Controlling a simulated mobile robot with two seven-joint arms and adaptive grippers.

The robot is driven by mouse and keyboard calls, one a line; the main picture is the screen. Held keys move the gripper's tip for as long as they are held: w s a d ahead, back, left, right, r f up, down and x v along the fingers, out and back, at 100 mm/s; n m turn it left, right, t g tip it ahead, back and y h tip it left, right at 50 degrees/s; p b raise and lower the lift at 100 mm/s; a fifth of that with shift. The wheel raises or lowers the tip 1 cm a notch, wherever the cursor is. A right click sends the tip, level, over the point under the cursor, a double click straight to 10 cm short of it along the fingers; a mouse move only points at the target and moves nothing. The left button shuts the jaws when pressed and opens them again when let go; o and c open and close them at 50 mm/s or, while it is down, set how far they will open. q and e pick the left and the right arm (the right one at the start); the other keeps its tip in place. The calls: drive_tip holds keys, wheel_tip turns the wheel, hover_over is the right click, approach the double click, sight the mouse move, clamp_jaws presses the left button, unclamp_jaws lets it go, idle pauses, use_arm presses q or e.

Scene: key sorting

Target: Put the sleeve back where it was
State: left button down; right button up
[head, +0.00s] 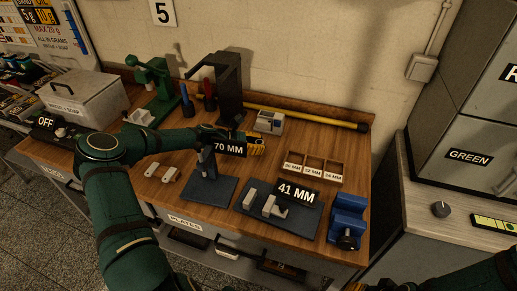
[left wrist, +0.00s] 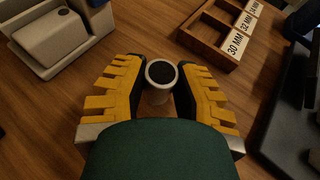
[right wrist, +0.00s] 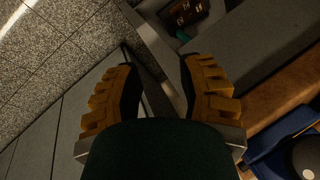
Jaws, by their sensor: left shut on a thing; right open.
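The sleeve (left wrist: 158,82) is a small pale cylinder with a dark round top, seen from above in the left wrist view. My left gripper (left wrist: 161,92) is shut on it, with a yellow finger at each side. In the head view my left gripper (head: 257,146) is over the bench, partly behind the 70 MM sign, and I cannot make out the sleeve there. A wooden tray (head: 317,165) with three labelled compartments lies right of this gripper; the tray also shows in the left wrist view (left wrist: 207,42). My right gripper (right wrist: 160,95) is open and empty.
The 70 MM stand (head: 206,165) is beside my left gripper. The 41 MM plate (head: 300,224) and a blue vise (head: 347,218) are at the front right. A grey device (head: 270,122) and a yellow tube (head: 310,116) lie behind. Bare wood lies around the tray.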

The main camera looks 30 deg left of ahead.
use_arm(q)
drive_tip(key=shift+f, duration=0.7)
drive_tip(key=shift+f, duration=0.1)
drive_tip(key=c, duration=0.8)
unclamp_jaws()
drive_tip(key=shift+c, duration=0.2)
drive_tip(key=shift+s+a+r, duration=0.1)
drive_tip(key=shift+r, duration=0.1)
drive_tip(key=p+v, duration=0.2)
drive_tip(key=v, duration=0.9)
drive_tip(key=shift+s+a+r, duration=0.15)
drive_tip(key=shift+s+a, duration=0.05)
drive_tip(key=shift+s, duration=0.05)
